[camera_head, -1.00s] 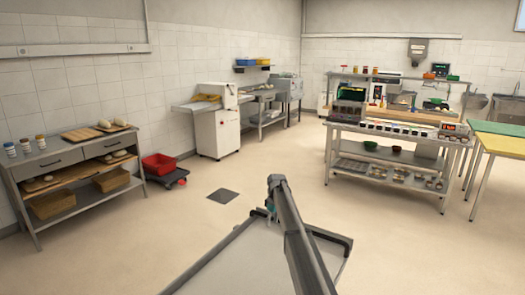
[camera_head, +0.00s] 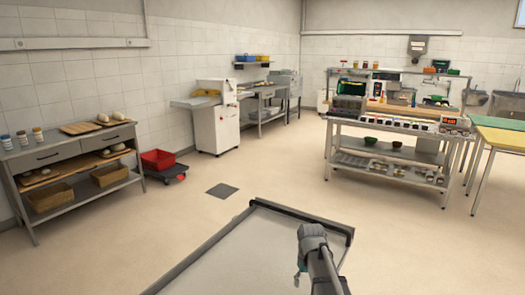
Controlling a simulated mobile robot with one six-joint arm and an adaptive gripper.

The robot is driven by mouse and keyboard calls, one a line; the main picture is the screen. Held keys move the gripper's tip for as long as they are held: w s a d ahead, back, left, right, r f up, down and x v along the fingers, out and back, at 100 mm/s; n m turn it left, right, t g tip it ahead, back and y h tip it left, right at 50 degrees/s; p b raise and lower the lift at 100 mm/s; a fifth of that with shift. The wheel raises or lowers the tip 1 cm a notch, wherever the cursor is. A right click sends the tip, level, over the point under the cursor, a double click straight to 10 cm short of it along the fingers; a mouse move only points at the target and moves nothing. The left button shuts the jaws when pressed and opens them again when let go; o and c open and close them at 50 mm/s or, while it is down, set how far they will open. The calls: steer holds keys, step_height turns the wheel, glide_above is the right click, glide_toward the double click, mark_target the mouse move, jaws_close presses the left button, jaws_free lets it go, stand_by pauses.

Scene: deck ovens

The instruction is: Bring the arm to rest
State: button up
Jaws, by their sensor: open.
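My arm (camera_head: 318,258) shows at the bottom centre-right, over the flat top of my base. A rounded grey joint is at its upper end, with a small teal part on its left side. The arm's lower end runs out of the picture at the bottom. I cannot make out my gripper or its fingers in this view. No held object shows.
A shelf table (camera_head: 66,204) with jars and dough stands at the left wall. A red crate (camera_head: 158,160) sits on a low dolly beside it. A loaded steel workbench (camera_head: 385,126) stands at the right. The floor between is clear.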

steer(key=s+d+f+m+b, duration=0.1)
steer(key=s+m, duration=0.1)
steer(key=s, duration=0.6)
steer(key=s+d+f+m+b, duration=0.1)
steer(key=s+d+f, duration=0.1)
steer(key=s, duration=0.5)
step_height(320, 180, up, 15)
steer(key=p, duration=1.4)
steer(key=shift+w+p, duration=0.3)
steer(key=shift+p, duration=0.1)
steer(key=shift+r, duration=0.1)
steer(key=shift+c, duration=0.8)
steer(key=shift+a, duration=0.1)
